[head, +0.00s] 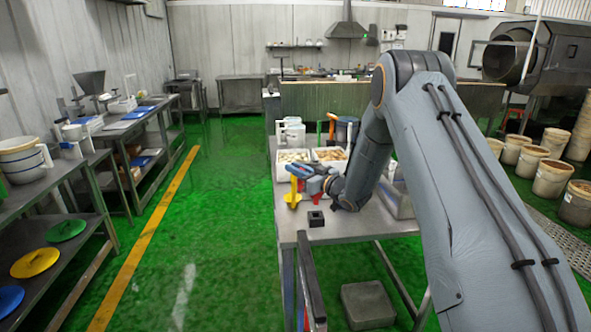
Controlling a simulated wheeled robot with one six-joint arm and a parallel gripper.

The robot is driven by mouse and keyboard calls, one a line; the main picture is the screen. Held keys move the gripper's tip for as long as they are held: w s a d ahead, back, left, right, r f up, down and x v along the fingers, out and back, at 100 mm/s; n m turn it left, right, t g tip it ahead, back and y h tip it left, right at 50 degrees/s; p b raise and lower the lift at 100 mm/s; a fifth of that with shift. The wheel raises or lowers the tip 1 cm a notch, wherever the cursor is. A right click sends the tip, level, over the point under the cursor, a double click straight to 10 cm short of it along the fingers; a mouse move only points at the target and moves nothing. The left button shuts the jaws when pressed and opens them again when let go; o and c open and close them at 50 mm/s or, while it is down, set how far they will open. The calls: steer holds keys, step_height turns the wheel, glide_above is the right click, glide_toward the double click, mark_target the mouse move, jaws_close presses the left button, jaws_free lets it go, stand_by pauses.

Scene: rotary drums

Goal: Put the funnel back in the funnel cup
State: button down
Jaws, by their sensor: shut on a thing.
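My gripper (299,172) is small in the head view, at the left edge of the work table. It is shut on a yellow funnel-like piece (293,197), which hangs below the blue fingers with its wide part low. Whether its lower end touches the table, I cannot tell. A small dark square holder (316,218) with an opening on top stands on the table, in front and slightly right of the yellow piece. It looks like the funnel cup, and it is apart from the yellow piece.
Two white bins (329,155) of pale pieces stand behind my gripper, with white jugs (293,132) farther back. A metal container (397,201) stands on the right, partly behind my arm. The table's front (345,229) is bare.

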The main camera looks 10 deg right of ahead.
step_height(320, 180, down, 8)
steer(key=b, duration=0.4)
steer(key=shift+r+b, duration=0.15)
steer(key=shift+b, duration=0.25)
steer(key=shift+d+f, duration=0.1)
steer(key=shift+f, duration=0.25)
stand_by(0.4)
steer(key=c, duration=1.7)
jaws_free()
steer(key=shift+o, duration=0.2)
steer(key=shift+s, duration=0.1)
